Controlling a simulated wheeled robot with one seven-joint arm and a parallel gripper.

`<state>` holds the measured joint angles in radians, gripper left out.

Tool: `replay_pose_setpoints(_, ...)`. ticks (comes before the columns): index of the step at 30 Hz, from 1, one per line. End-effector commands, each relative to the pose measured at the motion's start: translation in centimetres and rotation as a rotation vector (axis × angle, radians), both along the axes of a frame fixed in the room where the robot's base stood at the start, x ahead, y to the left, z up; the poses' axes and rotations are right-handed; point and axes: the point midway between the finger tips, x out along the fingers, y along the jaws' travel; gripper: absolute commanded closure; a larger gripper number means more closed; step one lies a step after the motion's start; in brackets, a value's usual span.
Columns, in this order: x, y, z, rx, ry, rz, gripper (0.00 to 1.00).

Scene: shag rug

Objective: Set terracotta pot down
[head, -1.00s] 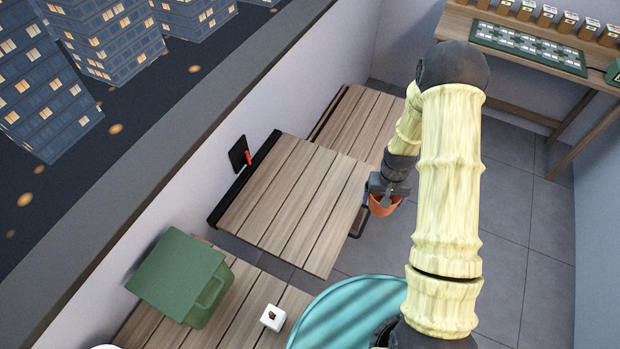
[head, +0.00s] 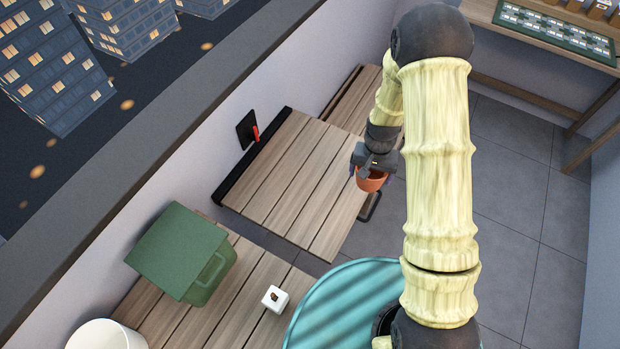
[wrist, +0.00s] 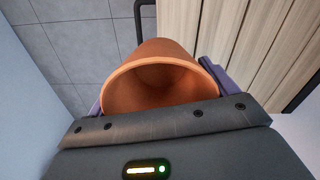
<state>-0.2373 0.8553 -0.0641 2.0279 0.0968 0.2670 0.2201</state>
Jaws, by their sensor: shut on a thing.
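The terracotta pot (head: 371,182) is an orange-brown, open-topped pot. My gripper (head: 372,168) is shut on it in the head view, at the right edge of a slatted wooden fold-down table (head: 290,185). In the wrist view the pot (wrist: 160,78) sits between the two fingers, its mouth facing the camera and its inside looking empty. The wrist view shows grey floor tiles to the left of the pot and wooden slats to its right. I cannot tell how high the pot is above the table level.
The fold-down table's top is bare. A red-handled black wall fitting (head: 248,131) is at its wall side. A slatted bench (head: 215,305) nearer me holds a green box (head: 185,255), a small white cube (head: 275,298) and a white bucket (head: 105,337). Another slatted surface (head: 355,100) lies behind.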

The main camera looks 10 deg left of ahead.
Motion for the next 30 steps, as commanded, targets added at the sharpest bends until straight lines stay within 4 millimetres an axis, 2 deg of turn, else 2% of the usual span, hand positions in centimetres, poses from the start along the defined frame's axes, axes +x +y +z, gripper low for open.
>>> replay_pose_setpoints(1,-0.3,2.1,-0.6,-0.001,-0.006,-0.012,0.44)
replay_pose_setpoints(6,-2.1,7.7,-0.1,0.004,-0.011,-0.103,0.44)
replay_pose_setpoints(9,-3.5,10.5,0.2,0.012,-0.011,-0.154,0.44)
replay_pose_setpoints(12,-4.6,12.4,0.6,0.019,-0.008,-0.191,0.44)
replay_pose_setpoints(16,-5.3,13.4,1.0,0.023,-0.005,-0.216,0.44)
replay_pose_setpoints(25,-5.3,13.4,1.0,0.023,-0.004,-0.218,0.44)
replay_pose_setpoints(30,-5.3,13.4,-0.8,0.021,-0.001,-0.218,0.44)
